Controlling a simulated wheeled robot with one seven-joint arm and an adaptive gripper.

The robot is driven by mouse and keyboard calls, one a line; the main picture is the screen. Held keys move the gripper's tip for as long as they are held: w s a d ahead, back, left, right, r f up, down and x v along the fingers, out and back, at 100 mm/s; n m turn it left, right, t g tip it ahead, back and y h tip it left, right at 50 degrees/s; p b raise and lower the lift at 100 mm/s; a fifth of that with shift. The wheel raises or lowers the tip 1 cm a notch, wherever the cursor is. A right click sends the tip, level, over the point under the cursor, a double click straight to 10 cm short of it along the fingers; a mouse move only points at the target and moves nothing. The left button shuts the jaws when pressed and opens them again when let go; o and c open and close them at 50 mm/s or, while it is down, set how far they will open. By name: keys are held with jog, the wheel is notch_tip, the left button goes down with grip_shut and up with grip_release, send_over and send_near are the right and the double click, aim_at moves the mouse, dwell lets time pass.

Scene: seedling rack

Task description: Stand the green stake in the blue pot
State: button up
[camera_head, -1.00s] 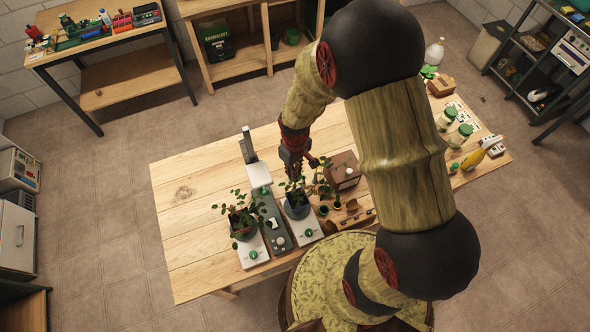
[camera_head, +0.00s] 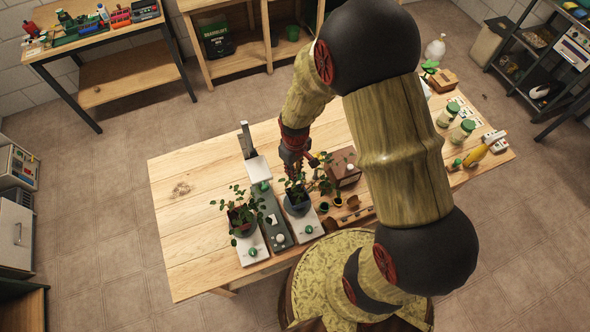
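The blue pot (camera_head: 297,207) holds a leafy plant and stands on a white plate with a green knob, near the front of the wooden table. My gripper (camera_head: 294,174) points down just above and behind this pot, among the plant's upper leaves. Its fingers are small, dark and partly covered by foliage, so I cannot tell whether they are open or shut. I cannot make out the green stake, in the gripper or on the table.
A second potted plant (camera_head: 243,218) stands to the left on another white plate, with a dark grey unit (camera_head: 275,222) between. A brown box (camera_head: 343,168) sits close right of my gripper. The table's left part (camera_head: 190,210) is clear.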

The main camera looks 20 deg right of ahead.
jog(key=o, duration=0.4)
notch_tip(320, 180, up, 12)
jog(key=shift+f, duration=0.1)
dwell(0.6)
dwell(0.5)
